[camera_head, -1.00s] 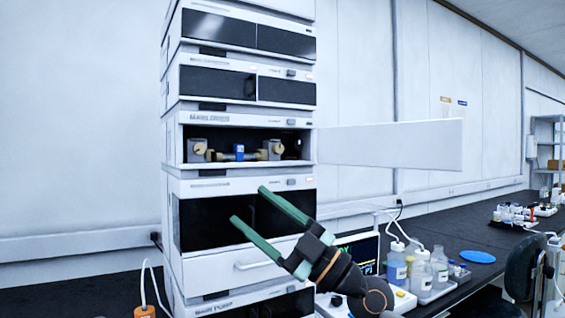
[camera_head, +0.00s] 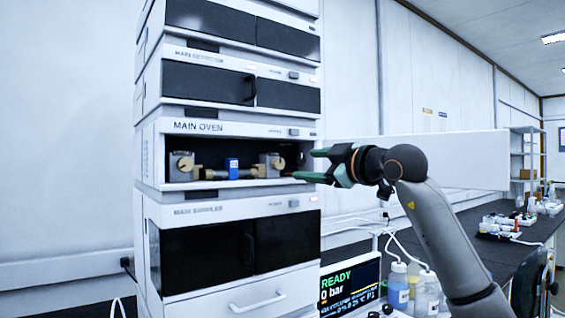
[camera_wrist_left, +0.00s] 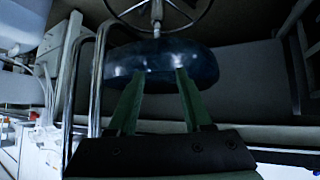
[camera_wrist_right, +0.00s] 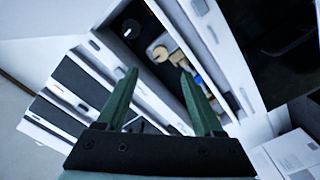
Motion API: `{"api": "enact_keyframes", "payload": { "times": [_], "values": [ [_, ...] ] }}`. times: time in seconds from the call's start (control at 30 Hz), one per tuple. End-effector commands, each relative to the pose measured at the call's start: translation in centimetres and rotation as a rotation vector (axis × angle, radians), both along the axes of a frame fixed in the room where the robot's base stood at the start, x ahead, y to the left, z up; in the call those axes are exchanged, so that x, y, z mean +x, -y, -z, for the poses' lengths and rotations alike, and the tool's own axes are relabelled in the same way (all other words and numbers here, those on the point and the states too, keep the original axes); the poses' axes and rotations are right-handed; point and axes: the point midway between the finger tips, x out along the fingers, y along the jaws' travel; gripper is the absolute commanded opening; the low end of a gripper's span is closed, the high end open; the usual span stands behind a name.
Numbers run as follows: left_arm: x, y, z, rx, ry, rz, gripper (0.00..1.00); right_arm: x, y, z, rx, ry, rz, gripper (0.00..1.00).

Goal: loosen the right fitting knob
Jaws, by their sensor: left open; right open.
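The right fitting knob (camera_head: 277,161), a tan disc on a grey block, sits inside the open MAIN OVEN bay (camera_head: 215,187). A column with a blue tag (camera_head: 232,163) runs from it to the left fitting knob (camera_head: 184,162). My right gripper (camera_head: 302,164) is open and empty at the bay's right edge, its fingers pointing left, apart from the knob. In the right wrist view, the tan knob (camera_wrist_right: 160,52) shows just beyond and between the open fingertips (camera_wrist_right: 158,73). My left gripper (camera_wrist_left: 155,72) is open and empty, outside the head view.
The oven's white door (camera_head: 440,160) stands swung open to the right, behind my right gripper. A READY screen (camera_head: 349,284) and bottles (camera_head: 398,285) stand below my right arm. A dark round stool seat (camera_wrist_left: 160,60) lies ahead of my left gripper.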

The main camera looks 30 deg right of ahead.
Motion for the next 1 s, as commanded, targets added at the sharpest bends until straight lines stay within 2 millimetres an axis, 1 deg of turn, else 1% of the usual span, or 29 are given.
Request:
{"api": "enact_keyframes", "payload": {
  "times": [0.03,0.2,0.4,0.5,0.63,0.97,1.0],
  "values": [
    [-0.1,0.1,-0.5,-0.001,-0.003,0.001,0.50,1.2,-0.3,-0.3,0.002,-0.004,-0.002,0.69],
    [-0.2,0.2,-1.1,-0.001,-0.012,0.003,0.50,4.7,-0.8,-0.3,0.002,-0.003,-0.003,0.69],
    [0.3,0.2,-2.3,-0.004,0.006,0.000,0.50,7.7,-1.2,-0.3,0.001,-0.002,-0.003,0.69],
    [0.5,0.1,-2.6,-0.004,0.014,-0.004,0.50,8.6,-1.4,-0.3,0.000,0.000,-0.004,0.69],
    [0.4,-0.2,-2.4,0.001,0.009,-0.009,0.50,9.3,-1.4,-0.1,0.000,0.001,-0.003,0.69],
    [0.0,-0.4,-2.1,0.004,0.001,-0.013,0.50,9.5,-1.5,0.0,-0.001,0.002,-0.003,0.69],
    [-0.1,-0.4,-2.1,0.004,0.000,-0.013,0.50,9.5,-1.4,0.0,-0.001,0.002,-0.003,0.64]
  ]
}}
